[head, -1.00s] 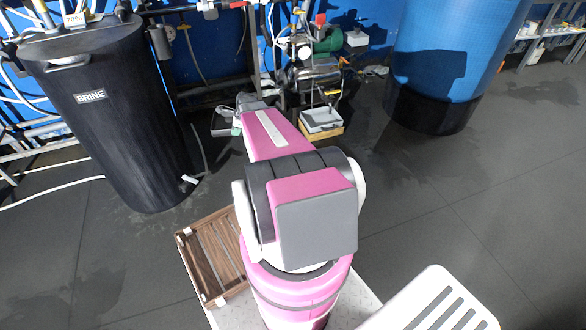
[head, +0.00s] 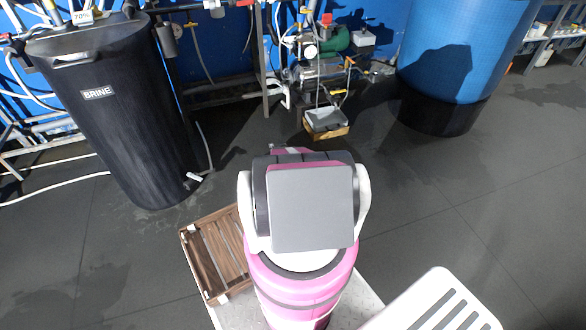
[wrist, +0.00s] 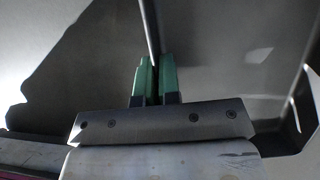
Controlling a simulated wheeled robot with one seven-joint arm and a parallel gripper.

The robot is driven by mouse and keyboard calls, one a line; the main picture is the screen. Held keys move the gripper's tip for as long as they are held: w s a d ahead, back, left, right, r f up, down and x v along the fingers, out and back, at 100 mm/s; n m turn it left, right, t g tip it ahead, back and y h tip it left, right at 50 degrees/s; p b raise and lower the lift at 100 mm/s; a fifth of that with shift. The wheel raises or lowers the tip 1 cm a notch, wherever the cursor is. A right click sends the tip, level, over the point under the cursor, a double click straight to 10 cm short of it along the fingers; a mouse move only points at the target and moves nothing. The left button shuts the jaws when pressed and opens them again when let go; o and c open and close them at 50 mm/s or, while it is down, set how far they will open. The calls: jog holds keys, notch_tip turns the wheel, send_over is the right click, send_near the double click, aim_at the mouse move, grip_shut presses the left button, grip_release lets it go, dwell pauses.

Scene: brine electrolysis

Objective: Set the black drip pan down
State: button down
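The black drip pan (wrist: 215,45) fills much of the wrist view as a broad surface, looking dark grey in the light. Its thin edge runs down from the top of the view to between my green fingertips. My gripper (wrist: 156,68) is nearly closed, with that thin edge pinched between its fingers. The far parts of the pan are cut off by the frame. In the head view my gripper and the pan are hidden behind my folded arm.
A grey tray on a wooden block (head: 338,132) stands on the floor by the pump frame. A black brine tank (head: 125,130) is at left, a blue tank (head: 450,60) at right. A slatted wooden crate (head: 215,260) is beside my base.

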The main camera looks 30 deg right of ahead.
jog(key=w+d+f, duration=0.1)
jog(key=d+f, duration=0.1)
jog(key=d, duration=0.1)
jog(key=w+d+f, duration=0.1)
jog(key=d+f, duration=0.1)
jog(key=d, duration=0.1)
jog(key=w+d+f, duration=0.2)
jog(key=d, duration=0.1)
jog(key=shift+d+f, duration=0.1)
jog(key=shift+d, duration=0.25)
jog(key=shift+f, duration=2)
jog(key=shift+f, duration=0.15)
jog(key=c, duration=1.3)
grip_release()
